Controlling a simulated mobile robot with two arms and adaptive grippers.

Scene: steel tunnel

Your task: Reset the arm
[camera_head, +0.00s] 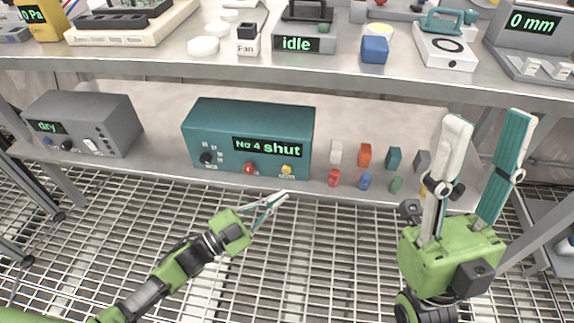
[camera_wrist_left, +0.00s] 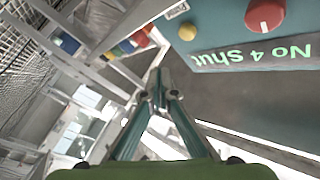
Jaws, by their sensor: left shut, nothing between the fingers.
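My left gripper (camera_head: 280,198) is shut and empty, in front of the lower shelf's edge, below the teal box (camera_head: 225,120). In the left wrist view its fingers (camera_wrist_left: 158,80) meet at the tips. The teal box has a display reading "No 4 shut", a black knob, a red button (camera_head: 249,169) and a yellow button (camera_head: 286,169). The red button also shows in the left wrist view (camera_wrist_left: 265,15). My right gripper (camera_head: 486,130) is open and empty, its two fingers upright and well apart, in front of the shelf's right side.
A grey box (camera_head: 85,122) reading "dry" stands left on the lower shelf. Several small coloured blocks and pegs, such as an orange block (camera_head: 365,155), stand right of the teal box. The upper shelf (camera_head: 190,66) holds devices. A metal grating floor (camera_head: 310,260) lies below.

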